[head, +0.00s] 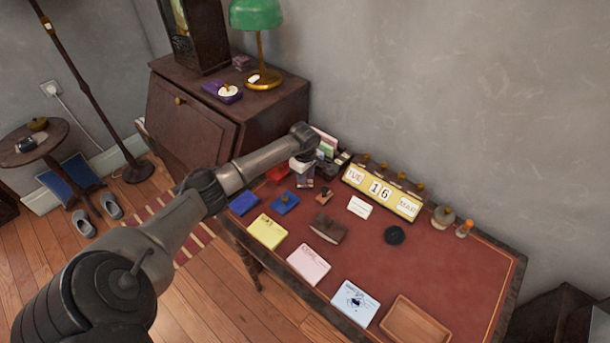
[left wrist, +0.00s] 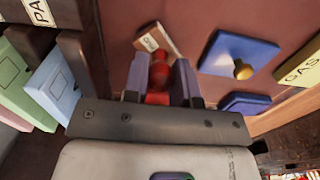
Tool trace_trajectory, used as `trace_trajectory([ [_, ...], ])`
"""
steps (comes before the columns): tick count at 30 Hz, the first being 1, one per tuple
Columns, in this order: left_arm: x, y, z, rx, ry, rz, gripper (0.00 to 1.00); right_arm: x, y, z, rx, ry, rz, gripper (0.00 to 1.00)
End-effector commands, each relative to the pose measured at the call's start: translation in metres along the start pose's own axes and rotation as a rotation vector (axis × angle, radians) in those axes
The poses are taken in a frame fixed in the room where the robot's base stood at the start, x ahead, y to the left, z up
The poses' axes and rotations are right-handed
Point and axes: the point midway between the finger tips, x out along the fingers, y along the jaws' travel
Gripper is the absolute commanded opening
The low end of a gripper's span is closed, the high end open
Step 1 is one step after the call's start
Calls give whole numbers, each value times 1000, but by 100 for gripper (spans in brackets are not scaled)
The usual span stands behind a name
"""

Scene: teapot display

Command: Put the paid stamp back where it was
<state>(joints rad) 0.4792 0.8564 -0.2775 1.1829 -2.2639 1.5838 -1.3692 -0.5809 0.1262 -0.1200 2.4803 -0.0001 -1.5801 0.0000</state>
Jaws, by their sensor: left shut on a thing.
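My left gripper (head: 303,178) hangs over the back left of the red desk top. In the left wrist view its fingers (left wrist: 159,82) are shut on a red turned handle, taken as the paid stamp (left wrist: 159,70). The stamp's face and any wording on it are hidden. My right gripper is not in view.
A wooden block with a white label (left wrist: 151,43) stands just beyond the fingers. A blue knobbed piece (left wrist: 236,52) and a blue pad (left wrist: 244,103) are to the right. Upright cards (left wrist: 52,85) are to the left. The calendar (head: 409,207) stands at the back.

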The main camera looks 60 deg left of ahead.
Motion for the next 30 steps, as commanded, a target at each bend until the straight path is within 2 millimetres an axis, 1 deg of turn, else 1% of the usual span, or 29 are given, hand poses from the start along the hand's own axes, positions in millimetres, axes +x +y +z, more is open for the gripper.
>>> trace_trajectory([
  [6, 5, 0, 0, 1, 0, 0, 10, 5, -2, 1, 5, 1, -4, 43],
  [7, 4, 0, 0, 1, 0, 0, 28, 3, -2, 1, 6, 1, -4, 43],
  [14, 4, 0, 0, 0, 0, 0, 50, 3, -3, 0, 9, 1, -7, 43],
  [23, 0, 0, 0, 0, -1, 0, 51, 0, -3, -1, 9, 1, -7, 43],
  [26, -8, 0, 0, 1, 1, 2, 51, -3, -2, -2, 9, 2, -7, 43],
  [30, -33, 0, -1, 1, 2, 3, 51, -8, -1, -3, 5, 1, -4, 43],
])
